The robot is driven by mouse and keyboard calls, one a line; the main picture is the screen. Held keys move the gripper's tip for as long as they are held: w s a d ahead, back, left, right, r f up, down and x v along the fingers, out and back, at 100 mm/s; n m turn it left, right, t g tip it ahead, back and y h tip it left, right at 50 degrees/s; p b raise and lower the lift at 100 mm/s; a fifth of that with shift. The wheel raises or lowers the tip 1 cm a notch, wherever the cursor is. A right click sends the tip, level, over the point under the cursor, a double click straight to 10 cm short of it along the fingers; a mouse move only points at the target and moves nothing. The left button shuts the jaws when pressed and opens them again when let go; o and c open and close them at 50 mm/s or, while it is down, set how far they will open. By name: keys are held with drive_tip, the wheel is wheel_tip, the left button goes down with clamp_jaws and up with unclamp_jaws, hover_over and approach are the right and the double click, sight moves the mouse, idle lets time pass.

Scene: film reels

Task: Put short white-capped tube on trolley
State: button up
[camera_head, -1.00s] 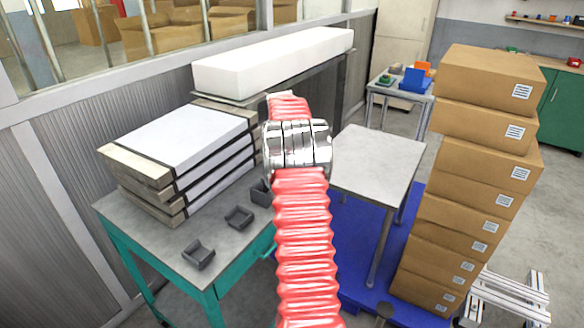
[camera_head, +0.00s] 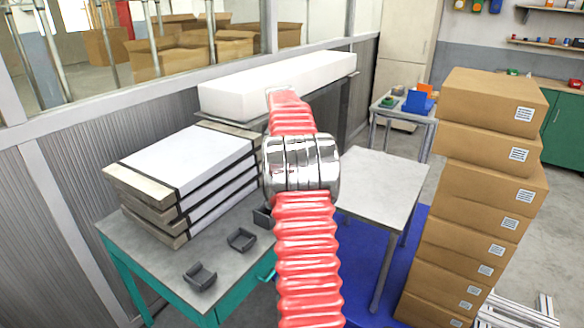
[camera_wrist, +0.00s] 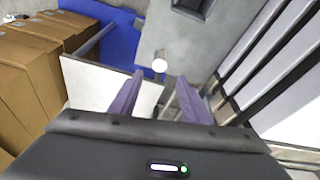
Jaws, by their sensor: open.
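My red arm hides the gripper and tube in the head view.
A teal-legged bench (camera_head: 160,262) holds stacked white-topped panels (camera_head: 185,160) and small dark holders (camera_head: 241,239). A tall stack of cardboard boxes (camera_head: 480,195) stands close right of the grey-topped table. The table's top is bare. A blue surface (camera_head: 370,275) lies beneath it.

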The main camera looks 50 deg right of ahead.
idle(0.4)
drive_tip(key=s+a+r+n+t, duration=0.15)
drive_tip(key=a+r, duration=0.25)
drive_tip(key=a, duration=0.7)
drive_tip(key=w+a+r+n, duration=0.1)
drive_tip(key=a+r+n, duration=0.2)
drive_tip(key=a, duration=0.7)
drive_tip(key=s+a+r+n+t, duration=0.15)
drive_tip(key=a+r, duration=0.25)
drive_tip(key=a, duration=0.7)
drive_tip(key=s+a+f+n+y, duration=0.1)
drive_tip(key=s+a+f+n, duration=0.2)
drive_tip(key=s+a, duration=0.6)
drive_tip(key=s+a+f+n+t+y, duration=0.1)
drive_tip(key=s+a+f+n, duration=0.3)
drive_tip(key=s+a, duration=0.6)
drive_tip(key=a+n+y, duration=0.1)
drive_tip(key=a, duration=0.3)
drive_tip(key=shift+f+n+t, duration=0.15)
drive_tip(key=shift+n+t, duration=0.15)
drive_tip(key=shift+c, duration=0.6)
